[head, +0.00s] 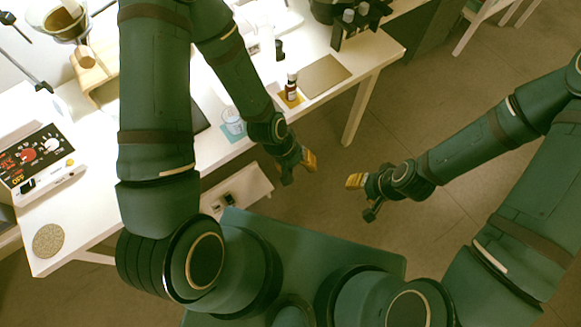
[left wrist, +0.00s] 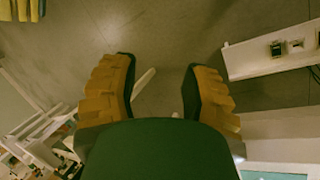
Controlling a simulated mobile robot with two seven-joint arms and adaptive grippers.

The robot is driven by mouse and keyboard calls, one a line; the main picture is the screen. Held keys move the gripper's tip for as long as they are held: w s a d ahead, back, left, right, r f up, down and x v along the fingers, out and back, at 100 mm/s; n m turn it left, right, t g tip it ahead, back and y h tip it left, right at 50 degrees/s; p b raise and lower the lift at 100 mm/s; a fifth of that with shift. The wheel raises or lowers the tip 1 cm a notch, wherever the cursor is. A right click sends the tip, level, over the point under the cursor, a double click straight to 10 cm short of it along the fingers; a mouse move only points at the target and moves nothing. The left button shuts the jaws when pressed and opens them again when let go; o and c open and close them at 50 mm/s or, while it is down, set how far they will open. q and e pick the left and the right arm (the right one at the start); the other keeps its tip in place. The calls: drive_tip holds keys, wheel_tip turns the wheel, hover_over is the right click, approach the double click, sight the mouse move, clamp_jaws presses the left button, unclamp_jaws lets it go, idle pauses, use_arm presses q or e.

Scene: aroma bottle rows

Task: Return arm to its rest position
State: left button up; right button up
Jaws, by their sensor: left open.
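My left gripper (head: 298,168) hangs over the floor, clear of the table's front edge. A small dark red bottle (head: 291,88) with a pale label stands upright on a yellow mat (head: 300,98) on the table, apart from both grippers.
The white table (head: 210,150) runs along the left and back. A glass (head: 233,121) on a teal coaster, a tan mat (head: 325,76), a dark rack (head: 355,22) and a round cork mat (head: 48,240) are on it. Open floor (head: 430,120) lies to the right.

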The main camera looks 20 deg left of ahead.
use_arm(q)
drive_tip(key=shift+s+a+f+m+t, duration=0.25)
drive_tip(key=shift+s+a+m+t, duration=0.25)
drive_tip(key=shift+s+a, duration=0.4)
drive_tip(key=shift+w+a+y, duration=0.1)
drive_tip(key=shift+a+y, duration=0.05)
drive_tip(key=shift+y, duration=0.15)
idle(0.6)
